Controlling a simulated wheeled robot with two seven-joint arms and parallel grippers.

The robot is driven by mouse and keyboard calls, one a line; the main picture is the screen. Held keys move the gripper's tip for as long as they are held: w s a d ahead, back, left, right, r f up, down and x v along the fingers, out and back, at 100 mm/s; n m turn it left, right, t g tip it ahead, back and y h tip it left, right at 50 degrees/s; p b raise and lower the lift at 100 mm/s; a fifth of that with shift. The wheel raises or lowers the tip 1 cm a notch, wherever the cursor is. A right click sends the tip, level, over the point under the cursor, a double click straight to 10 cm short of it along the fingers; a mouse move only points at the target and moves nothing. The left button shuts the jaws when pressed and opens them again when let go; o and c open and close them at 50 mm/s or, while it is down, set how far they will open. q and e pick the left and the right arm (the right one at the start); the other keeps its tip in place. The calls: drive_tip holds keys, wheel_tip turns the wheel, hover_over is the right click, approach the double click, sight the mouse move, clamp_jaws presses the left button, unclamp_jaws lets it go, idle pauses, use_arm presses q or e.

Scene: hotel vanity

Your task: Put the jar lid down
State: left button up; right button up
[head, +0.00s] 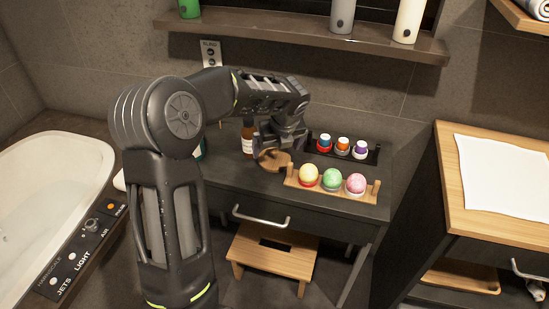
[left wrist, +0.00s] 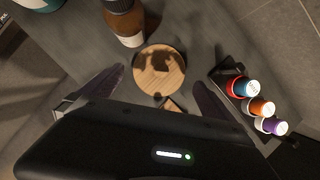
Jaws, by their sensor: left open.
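The jar lid, a round light-wood disc, shows between and just beyond my left fingers in the left wrist view (left wrist: 160,66). It looks to lie flat on the dark vanity top (head: 232,178), with a dark shadow across it. In the head view the lid (head: 270,164) is partly hidden under my left gripper (head: 272,150). My left gripper is open, its two dark fingers spread apart on either side of the lid's near part in the wrist view (left wrist: 158,78). I cannot tell its exact height over the lid. My right gripper is not in view.
A brown bottle (head: 247,138) stands close behind the lid. To the right are a wooden holder (head: 330,190) with three coloured balls and a black rack (head: 371,157) with three small capped bottles. A bathtub (head: 50,180) is at left.

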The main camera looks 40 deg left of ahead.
sight(275, 153)
use_arm(q)
drive_tip(key=x, duration=0.4)
drive_tip(key=shift+a+f, duration=0.15)
drive_tip(key=shift+f, duration=0.2)
drive_tip(key=shift+c, duration=0.3)
drive_tip(key=c, duration=1.2)
wheel_tip(275, 153, up, 18)
drive_tip(key=p, duration=0.2)
